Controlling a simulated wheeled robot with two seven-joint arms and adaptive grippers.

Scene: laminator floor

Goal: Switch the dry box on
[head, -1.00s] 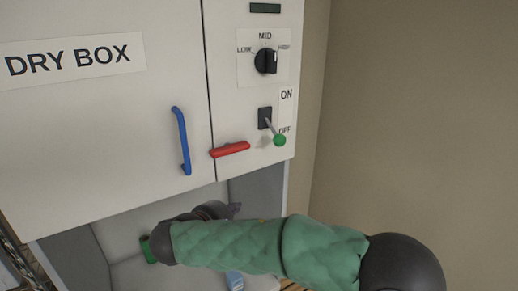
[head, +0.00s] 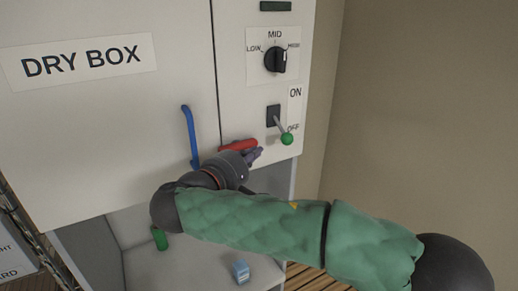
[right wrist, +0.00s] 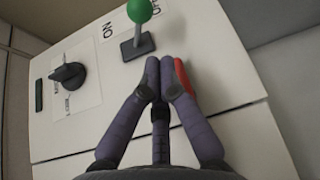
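The dry box (head: 110,120) is a white cabinet with a lettered label. Its switch is a lever with a green knob (head: 287,139) on a dark plate (head: 273,115), tilted down toward OFF, with ON above. In the right wrist view the green knob (right wrist: 140,11) stands out from its plate (right wrist: 134,49), just beyond my fingertips. My right gripper (head: 257,154) is below and left of the knob, apart from it, in front of the red handle (head: 238,145). In the right wrist view its fingers (right wrist: 164,78) are together with nothing seen between them. My left gripper is not in view.
A dial (head: 275,59) set near MID is above the switch. A blue handle (head: 190,138) is on the door to the left. Below is an open bay with a green object (head: 159,238) and a small blue item (head: 240,271). A bare wall is at right.

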